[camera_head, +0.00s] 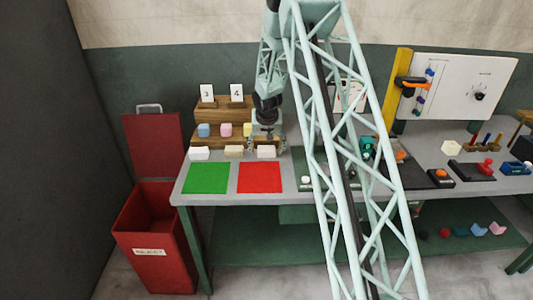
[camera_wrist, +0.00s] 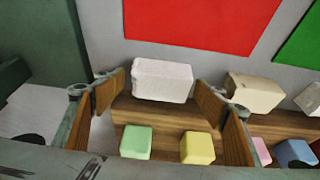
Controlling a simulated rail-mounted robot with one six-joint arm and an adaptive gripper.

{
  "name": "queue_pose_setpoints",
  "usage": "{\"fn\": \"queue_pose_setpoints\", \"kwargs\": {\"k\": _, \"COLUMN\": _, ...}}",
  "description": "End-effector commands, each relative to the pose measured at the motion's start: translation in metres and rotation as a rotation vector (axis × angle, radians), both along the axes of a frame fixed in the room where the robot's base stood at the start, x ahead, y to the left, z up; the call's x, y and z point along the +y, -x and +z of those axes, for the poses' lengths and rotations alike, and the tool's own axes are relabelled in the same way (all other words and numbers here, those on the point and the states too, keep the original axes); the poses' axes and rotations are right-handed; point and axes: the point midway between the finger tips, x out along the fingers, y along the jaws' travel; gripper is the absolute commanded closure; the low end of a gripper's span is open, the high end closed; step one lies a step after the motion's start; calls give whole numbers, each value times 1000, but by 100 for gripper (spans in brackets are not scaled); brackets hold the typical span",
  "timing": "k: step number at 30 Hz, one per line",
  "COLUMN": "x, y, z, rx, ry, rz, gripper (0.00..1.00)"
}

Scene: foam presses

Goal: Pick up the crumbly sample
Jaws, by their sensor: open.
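Three larger foam blocks stand in a row between the colour mats and the wooden stepped rack; I cannot tell which is the crumbly sample. The right-hand white block (camera_head: 266,152) shows in the wrist view (camera_wrist: 162,80) with a pitted surface, in the gap between my fingers. A cream block (camera_head: 234,151) stands beside it, also in the wrist view (camera_wrist: 255,92). Another white block (camera_head: 199,153) is at the far left, cut off in the wrist view (camera_wrist: 311,98). My gripper (camera_wrist: 160,92) is open and empty; in the head view my gripper (camera_head: 267,130) is by the rack.
Small blue (camera_head: 204,130), pink (camera_head: 225,129) and yellow (camera_head: 247,129) cubes sit on the rack; a green cube (camera_wrist: 135,141) shows in the wrist view. Flat green (camera_head: 206,178) and red (camera_head: 260,177) mats lie bare in front. A red bin (camera_head: 157,235) stands left.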

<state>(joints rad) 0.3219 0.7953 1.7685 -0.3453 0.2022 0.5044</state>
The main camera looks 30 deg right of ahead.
Motion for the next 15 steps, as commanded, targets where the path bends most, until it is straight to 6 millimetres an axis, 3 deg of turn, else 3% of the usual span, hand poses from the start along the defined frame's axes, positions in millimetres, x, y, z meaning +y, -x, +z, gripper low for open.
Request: {"fn": "queue_pose_setpoints", "kwargs": {"k": 15, "x": 0, "y": 0, "z": 0, "rx": 0, "ry": 0, "rz": 0, "gripper": 35}}
